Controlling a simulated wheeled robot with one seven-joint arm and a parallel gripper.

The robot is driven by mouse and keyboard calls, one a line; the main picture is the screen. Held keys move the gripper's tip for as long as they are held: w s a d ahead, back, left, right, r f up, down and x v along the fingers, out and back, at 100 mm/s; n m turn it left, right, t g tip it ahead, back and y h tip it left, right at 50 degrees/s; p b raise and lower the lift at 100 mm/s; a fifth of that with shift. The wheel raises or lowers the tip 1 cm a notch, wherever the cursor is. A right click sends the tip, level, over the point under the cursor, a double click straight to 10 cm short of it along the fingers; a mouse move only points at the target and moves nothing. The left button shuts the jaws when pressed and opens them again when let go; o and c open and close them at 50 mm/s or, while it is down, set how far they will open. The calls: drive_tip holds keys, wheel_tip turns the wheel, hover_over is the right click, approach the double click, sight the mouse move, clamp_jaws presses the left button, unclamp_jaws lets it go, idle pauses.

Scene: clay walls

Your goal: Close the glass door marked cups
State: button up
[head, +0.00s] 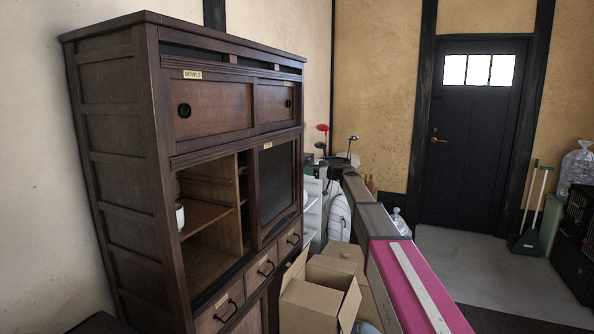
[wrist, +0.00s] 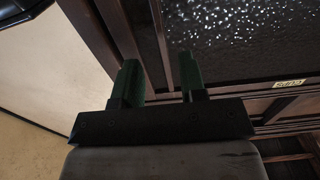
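The glass door (head: 277,183) has a dark pane in a brown wooden frame. It stands at the right of the cabinet's middle section, with the compartment left of it open. A small label (head: 267,145) is on its top rail; the wrist view shows the CUPS label (wrist: 289,83) upside down, beside the textured dark glass (wrist: 245,40). My gripper (wrist: 160,75) has two green fingers, apart, with a visible gap and nothing clearly held between them. They are close to the wooden frame at the door's outer side; contact cannot be told. In the head view, the gripper (head: 311,157) is small and partly hidden.
The cabinet (head: 112,185) has upper sliding doors with a BOWLS label (head: 192,75). A white cup (head: 180,215) stands inside the open compartment. Drawers (head: 262,272) lie below. Open cardboard boxes (head: 310,305) stand in front at the right. Bare floor (head: 500,270) is at far right.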

sight(297, 168)
drive_tip(key=x, duration=0.6)
drive_tip(key=shift+w+a, duration=0.1)
drive_tip(key=shift+a, duration=0.25)
clamp_jaws()
